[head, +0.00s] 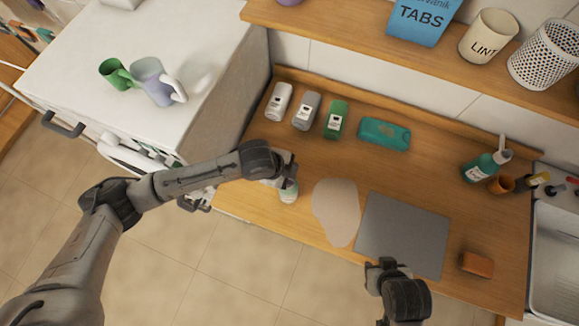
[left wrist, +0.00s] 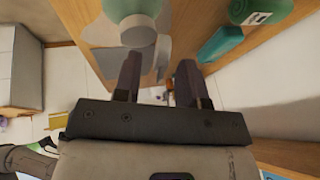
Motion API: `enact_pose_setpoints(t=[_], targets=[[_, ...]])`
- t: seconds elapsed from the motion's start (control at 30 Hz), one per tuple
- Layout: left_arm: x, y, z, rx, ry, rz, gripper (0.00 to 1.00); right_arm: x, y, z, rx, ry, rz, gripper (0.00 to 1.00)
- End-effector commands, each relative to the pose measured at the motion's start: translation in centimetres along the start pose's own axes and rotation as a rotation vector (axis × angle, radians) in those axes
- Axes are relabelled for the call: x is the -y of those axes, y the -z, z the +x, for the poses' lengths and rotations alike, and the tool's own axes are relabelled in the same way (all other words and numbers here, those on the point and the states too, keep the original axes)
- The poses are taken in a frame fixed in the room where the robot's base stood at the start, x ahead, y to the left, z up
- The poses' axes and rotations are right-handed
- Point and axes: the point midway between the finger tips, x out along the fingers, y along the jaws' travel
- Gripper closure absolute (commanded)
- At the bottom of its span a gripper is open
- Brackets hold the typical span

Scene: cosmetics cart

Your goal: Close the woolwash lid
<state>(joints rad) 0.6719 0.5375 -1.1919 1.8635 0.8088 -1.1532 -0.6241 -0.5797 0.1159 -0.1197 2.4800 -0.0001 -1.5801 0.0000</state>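A pale green and white bottle (head: 288,191), which may be the woolwash, stands near the wooden counter's front edge. I cannot read its label. In the left wrist view a green bottle with a round greyish cap (left wrist: 139,34) is just beyond the fingers, apparently the same one. My left gripper (head: 288,170) is beside and partly over this bottle. Its two fingers (left wrist: 156,82) are apart with nothing between them. The head view does not show clearly whether the lid is fully down. My right gripper (head: 381,266) is over the counter's front edge, by the grey mat; its finger gap is unclear.
White, grey and green bottles (head: 335,119) stand along the back, with a teal pack (head: 384,134) to their right. A beige patch (head: 336,211) and the grey mat (head: 403,233) lie flat. A pump bottle (head: 483,166) and brown block (head: 477,264) are farther right.

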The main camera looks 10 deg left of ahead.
Motion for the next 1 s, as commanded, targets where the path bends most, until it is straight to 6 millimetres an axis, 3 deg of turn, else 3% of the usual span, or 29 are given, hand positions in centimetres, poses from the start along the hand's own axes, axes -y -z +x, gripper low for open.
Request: enact_pose_setpoints(t=[0.37,0.77,1.0], targets=[[-0.03,0.02,0.41,0.0,0.0,0.001,0.62,-0.25,-0.04,-0.05,0.001,-0.007,-0.009,0.57],[-0.03,0.01,0.39,0.0,0.0,0.001,0.99,-0.12,-0.02,-0.05,0.001,-0.003,-0.005,0.57],[-0.09,-0.01,0.39,0.001,0.006,0.003,1.0,0.03,0.02,-0.08,0.0,0.001,0.0,0.57]])
